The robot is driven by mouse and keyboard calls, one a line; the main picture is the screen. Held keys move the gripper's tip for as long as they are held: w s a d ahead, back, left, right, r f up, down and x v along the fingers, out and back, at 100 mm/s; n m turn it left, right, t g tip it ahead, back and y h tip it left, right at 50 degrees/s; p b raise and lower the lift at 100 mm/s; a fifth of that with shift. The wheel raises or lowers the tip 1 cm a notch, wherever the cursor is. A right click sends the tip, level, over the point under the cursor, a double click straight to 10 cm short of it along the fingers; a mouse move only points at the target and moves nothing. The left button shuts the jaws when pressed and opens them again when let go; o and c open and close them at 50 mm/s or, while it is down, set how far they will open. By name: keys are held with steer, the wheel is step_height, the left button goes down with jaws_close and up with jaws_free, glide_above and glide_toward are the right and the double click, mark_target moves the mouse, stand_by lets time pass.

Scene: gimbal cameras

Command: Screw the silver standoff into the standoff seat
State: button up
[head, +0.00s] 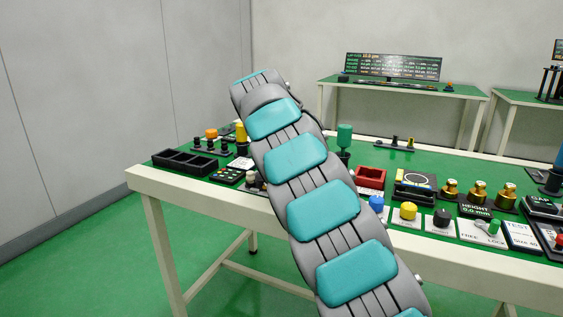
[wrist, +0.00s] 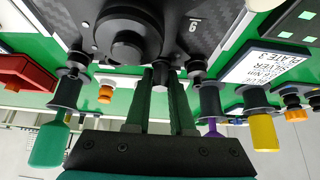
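In the wrist view my gripper (wrist: 161,78) reaches up from the bottom edge, its two dark fingers close together. A small dark grey cylinder (wrist: 160,73) shows between the fingertips; I cannot tell whether they hold it or whether it is the silver standoff. Just beyond the tips is a dark plate with a large round black boss (wrist: 127,42) and a "6" mark. I cannot make out the standoff seat for certain. A white label plate (wrist: 264,60) with "SILVER" and "PLATE 3" is at right. In the head view my arm hides the gripper.
Tools with a green handle (wrist: 48,145) and a yellow handle (wrist: 264,133) stand either side of the gripper. The head view shows a crowded green-topped bench (head: 310,205) with a black compartment tray (head: 185,162), a red bin (head: 370,178) and brass weights (head: 477,190).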

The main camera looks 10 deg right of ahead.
steer(key=shift+o, duration=0.8)
steer(key=shift+s+d+f, duration=0.2)
steer(key=shift+f, duration=0.1)
steer(key=o, duration=0.4)
steer(key=shift+a, duration=0.1)
steer(key=shift+r, duration=0.15)
steer(key=shift+w+a+r, duration=0.1)
steer(key=shift+a+r, duration=0.05)
steer(key=shift+v, duration=3.8)
